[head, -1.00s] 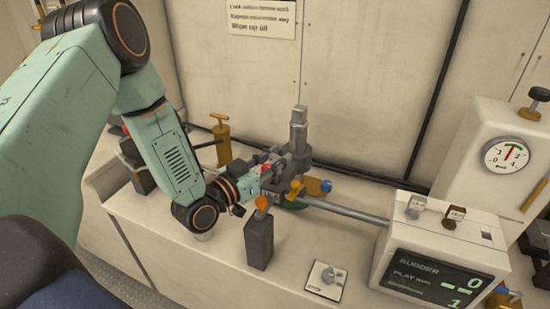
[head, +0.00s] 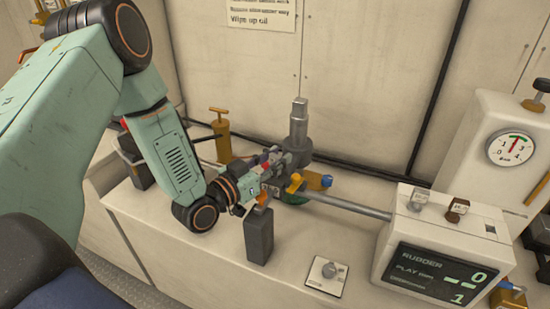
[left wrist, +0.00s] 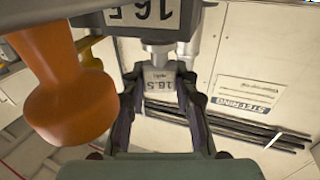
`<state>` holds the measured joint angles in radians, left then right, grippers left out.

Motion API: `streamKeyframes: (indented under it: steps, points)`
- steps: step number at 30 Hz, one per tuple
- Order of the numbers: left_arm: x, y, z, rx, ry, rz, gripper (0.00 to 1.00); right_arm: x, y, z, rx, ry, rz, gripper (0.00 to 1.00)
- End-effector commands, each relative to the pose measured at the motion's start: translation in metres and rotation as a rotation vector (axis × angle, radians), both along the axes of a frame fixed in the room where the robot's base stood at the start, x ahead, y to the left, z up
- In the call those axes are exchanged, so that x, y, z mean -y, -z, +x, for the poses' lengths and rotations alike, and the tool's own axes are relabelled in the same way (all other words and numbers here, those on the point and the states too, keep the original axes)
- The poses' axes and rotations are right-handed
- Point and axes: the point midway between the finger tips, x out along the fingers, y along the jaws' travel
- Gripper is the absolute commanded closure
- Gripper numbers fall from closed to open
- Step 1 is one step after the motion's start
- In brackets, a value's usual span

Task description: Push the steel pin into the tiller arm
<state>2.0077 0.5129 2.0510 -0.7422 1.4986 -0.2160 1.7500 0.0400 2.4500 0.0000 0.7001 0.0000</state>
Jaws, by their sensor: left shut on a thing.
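My left gripper (head: 268,178) is low over the bench, close beside the grey tiller assembly (head: 290,160). In the left wrist view its two dark fingers (left wrist: 160,82) are shut on the steel pin (left wrist: 158,69), whose pale tagged head sits between the fingertips. The pin's shank points at a dark grey block (left wrist: 115,18) labelled 16.5, apparently the tiller arm. I cannot tell whether the shank is in a hole. In the head view the gripper hides the pin. My right gripper is not in view.
An orange knob (left wrist: 65,85) is close beside the left fingers; it tops a dark post (head: 259,238). A steel rod (head: 350,207) runs right to the rudder console (head: 440,248), which bears two small tagged pieces. A brass pump (head: 220,135) stands behind. The front bench is mostly clear.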

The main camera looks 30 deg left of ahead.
Motion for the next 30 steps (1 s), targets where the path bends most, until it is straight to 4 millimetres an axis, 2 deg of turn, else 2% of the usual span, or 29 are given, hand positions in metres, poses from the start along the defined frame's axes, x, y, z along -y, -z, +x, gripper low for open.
streamKeyframes:
  steps: [11,12,21,30]
  points:
    - [0.0,0.0087,0.0001,0.001,0.0,0.0,1.0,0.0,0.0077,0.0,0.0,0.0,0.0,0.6]
    - [0.0,0.0089,0.0001,0.001,0.0,0.0,0.71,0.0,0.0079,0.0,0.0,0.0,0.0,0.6]
    - [0.0,0.008,0.0001,0.001,0.0,0.0,0.45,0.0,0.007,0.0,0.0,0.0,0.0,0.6]
    - [-0.0002,0.0084,-0.0006,-0.001,0.0,0.0,0.45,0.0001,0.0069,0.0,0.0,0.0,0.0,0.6]
